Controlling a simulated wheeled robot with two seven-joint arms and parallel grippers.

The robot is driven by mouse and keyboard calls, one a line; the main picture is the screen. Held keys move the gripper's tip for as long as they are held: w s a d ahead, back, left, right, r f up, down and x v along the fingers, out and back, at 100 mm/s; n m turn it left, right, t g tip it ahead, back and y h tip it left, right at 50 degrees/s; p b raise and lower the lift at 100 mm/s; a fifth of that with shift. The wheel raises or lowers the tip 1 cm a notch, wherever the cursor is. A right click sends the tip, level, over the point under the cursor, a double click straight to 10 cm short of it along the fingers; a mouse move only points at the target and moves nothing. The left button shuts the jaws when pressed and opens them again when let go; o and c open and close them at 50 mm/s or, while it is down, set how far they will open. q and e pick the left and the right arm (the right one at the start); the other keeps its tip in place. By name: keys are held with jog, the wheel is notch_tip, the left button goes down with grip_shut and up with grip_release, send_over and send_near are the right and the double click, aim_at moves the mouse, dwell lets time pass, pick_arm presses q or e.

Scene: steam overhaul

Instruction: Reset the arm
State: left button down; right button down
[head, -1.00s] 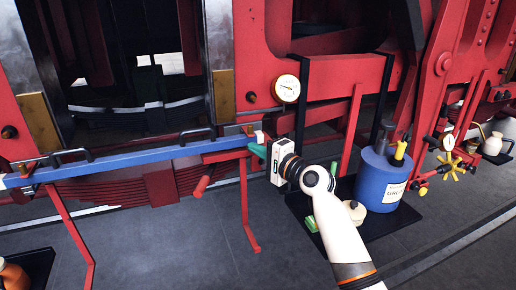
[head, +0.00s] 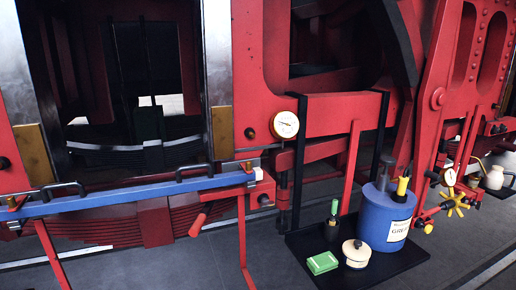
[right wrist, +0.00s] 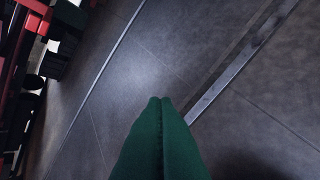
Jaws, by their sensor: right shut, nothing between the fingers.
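My right gripper (right wrist: 160,105) shows in the right wrist view as two green fingers pressed together, with nothing between them. It points over the dark tiled floor (right wrist: 150,60), clear of any object. Neither of my arms shows in the head view. My left gripper is in no current view.
A blue bar (head: 130,197) with black handles rests on red stands before the red locomotive frame (head: 340,117).

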jog(key=s+d+f+n+g+h+b, duration=0.1)
jog(key=s+d+f+n+g, duration=0.15)
jog(key=s+f, duration=0.65)
jog(key=s+d+f+n+g+h, duration=0.1)
jog(key=s+d+f, duration=0.35)
jog(key=s, duration=0.85)
jog(key=s+d+f+n+g+h+b, duration=0.1)
jog(key=s+d+f+n+g, duration=0.1)
jog(key=s+f, duration=0.8)
jog(key=s+d+f+n+g, duration=0.1)
jog(key=s, duration=0.6)
jog(key=s+d+n, duration=0.1)
jog(key=s+n, duration=0.1)
jog(key=s, duration=0.6)
jog(key=shift+d+f+g+h+b, duration=0.25)
jog(key=shift+f+g+h+b, duration=0.1)
jog(key=shift+h+b, duration=0.05)
